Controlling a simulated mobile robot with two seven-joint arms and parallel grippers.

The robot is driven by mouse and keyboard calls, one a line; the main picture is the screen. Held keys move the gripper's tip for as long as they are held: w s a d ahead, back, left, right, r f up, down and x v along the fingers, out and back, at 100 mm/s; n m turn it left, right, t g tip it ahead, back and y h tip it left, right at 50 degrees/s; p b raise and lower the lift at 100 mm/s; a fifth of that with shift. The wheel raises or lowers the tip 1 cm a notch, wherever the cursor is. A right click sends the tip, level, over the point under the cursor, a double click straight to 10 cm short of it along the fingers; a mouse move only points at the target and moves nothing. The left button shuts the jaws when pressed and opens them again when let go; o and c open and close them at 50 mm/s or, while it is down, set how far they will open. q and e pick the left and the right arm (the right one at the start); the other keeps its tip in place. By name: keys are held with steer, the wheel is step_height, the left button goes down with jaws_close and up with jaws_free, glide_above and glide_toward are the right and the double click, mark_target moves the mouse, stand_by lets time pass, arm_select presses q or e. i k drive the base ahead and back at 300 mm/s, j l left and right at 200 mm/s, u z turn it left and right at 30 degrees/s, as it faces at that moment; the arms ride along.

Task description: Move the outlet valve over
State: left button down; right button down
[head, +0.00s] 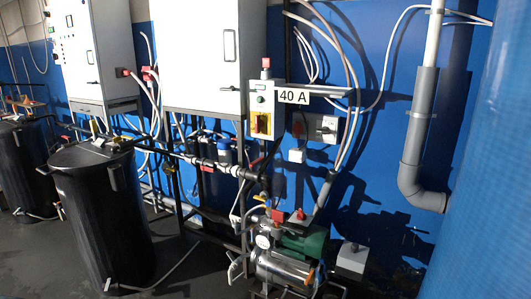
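Neither of my grippers shows in the head view. Several small valve-like parts are in view, and I cannot tell which is the outlet valve. Two red parts, a left one (278,216) and a right one (299,215), sit on top of the green and silver pump (290,258) at the lower middle. A small yellow handle (262,196) is on the pipework just above the pump. A blue-capped fitting (224,150) sits on the dark horizontal pipe at the middle. The handle positions are too small to read.
A black lidded tank (105,220) stands at the left front, with another (25,165) behind it. White cabinets (200,60) stand against the blue wall. A control box (263,110) has a "40 A" sign beside it. A large blue cylinder (485,200) fills the right edge. Hoses cross the floor.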

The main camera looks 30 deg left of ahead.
mark_target(252, 164)
steer(key=i+j+z, duration=0.15)
steer(key=j, duration=0.4)
steer(key=j+z, duration=0.15)
steer(key=j, duration=0.4)
steer(key=i+j+z, duration=0.1)
steer(key=j, duration=1)
steer(key=i+j, duration=0.1)
steer(key=j, duration=1)
steer(key=z, duration=0.05)
